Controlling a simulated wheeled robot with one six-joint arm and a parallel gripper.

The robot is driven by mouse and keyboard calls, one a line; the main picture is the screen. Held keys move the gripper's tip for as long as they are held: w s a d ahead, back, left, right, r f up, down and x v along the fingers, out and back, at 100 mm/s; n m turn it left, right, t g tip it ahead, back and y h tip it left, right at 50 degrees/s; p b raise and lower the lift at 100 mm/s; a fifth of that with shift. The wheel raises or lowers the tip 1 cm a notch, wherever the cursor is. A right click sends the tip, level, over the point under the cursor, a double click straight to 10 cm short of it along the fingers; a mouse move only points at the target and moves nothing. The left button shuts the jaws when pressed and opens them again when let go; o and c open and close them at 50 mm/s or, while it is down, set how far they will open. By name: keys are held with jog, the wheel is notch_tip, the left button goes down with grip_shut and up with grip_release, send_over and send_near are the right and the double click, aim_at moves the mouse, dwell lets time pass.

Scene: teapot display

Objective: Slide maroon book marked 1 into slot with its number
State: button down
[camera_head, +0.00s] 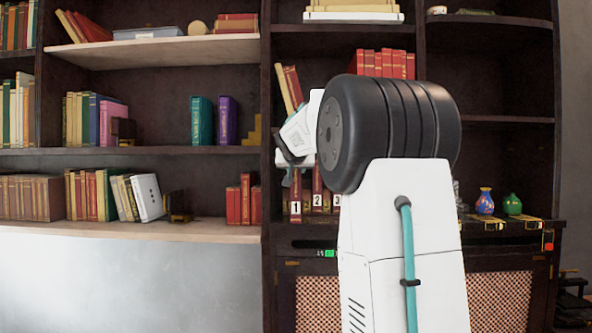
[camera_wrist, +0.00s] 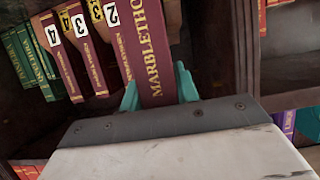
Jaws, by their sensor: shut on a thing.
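In the wrist view my gripper (camera_wrist: 158,90) has its two teal fingers shut on a maroon book (camera_wrist: 148,45) with gold lettering on its spine. No number on it shows in that view. Beside it, to its left, stand maroon books with white labels 2 (camera_wrist: 122,45), 3 (camera_wrist: 92,60) and 4 (camera_wrist: 65,70); small yellow number plates show near the 3 and 4. In the head view the book marked 1 (camera_head: 295,193) stands leftmost in the numbered row, just below my gripper (camera_head: 297,170). How deep it sits in its slot is hidden.
My arm hides much of the middle shelf in the head view. Leaning books (camera_head: 289,90) and a red row (camera_head: 386,64) are above. Red books (camera_head: 241,200) stand left of the upright divider.

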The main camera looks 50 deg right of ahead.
jog(key=shift+w+d+r, duration=0.1)
jog(key=shift+d, duration=0.05)
jog(key=shift+s+a, duration=0.2)
jog(key=shift+a, duration=0.1)
dwell(0.5)
jog(key=shift+r, duration=0.15)
dwell(0.8)
